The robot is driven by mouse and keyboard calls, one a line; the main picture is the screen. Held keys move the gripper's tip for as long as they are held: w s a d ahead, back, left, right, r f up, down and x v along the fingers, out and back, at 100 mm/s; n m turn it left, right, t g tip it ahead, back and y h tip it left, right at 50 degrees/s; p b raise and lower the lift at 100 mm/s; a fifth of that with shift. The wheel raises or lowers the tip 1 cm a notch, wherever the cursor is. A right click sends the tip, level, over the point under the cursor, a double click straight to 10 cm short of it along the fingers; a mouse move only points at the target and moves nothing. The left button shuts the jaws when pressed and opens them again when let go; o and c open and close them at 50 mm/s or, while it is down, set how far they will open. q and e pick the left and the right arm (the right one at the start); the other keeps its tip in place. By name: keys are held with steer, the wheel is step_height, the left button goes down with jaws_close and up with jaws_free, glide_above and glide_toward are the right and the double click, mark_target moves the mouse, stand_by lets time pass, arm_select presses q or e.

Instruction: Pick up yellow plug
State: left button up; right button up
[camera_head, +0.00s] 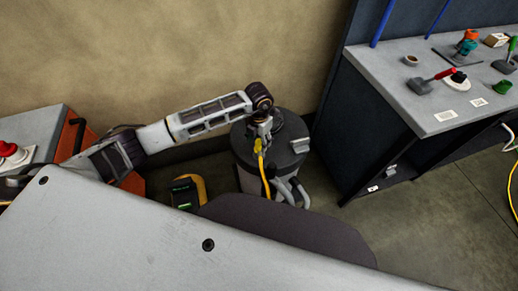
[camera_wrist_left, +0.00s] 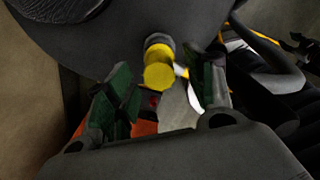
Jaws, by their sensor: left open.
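The yellow plug (camera_head: 258,146) is at the top end of a yellow cable, against the dark round canister (camera_head: 290,132) in the head view. In the left wrist view the plug (camera_wrist_left: 158,75) shows as a yellow round end with a grey collar behind it. My left gripper (camera_head: 263,128) is directly over the plug, pointing down. In the wrist view its two green-padded fingers (camera_wrist_left: 160,95) are apart, with the plug between and just beyond them. I cannot tell whether a finger touches it. My right gripper is not in view.
A grey workbench (camera_head: 375,65) with tools stands at the right. Grey hoses (camera_head: 290,190) come off the canister's front. A yellow and black device (camera_head: 188,192) sits left of the canister. A wall is close behind, and open floor (camera_head: 430,215) lies at the right.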

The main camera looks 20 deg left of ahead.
arm_select(q)
steer(key=shift+w+f, duration=0.1)
steer(key=shift+f, duration=1.3)
steer(key=c, duration=1.1)
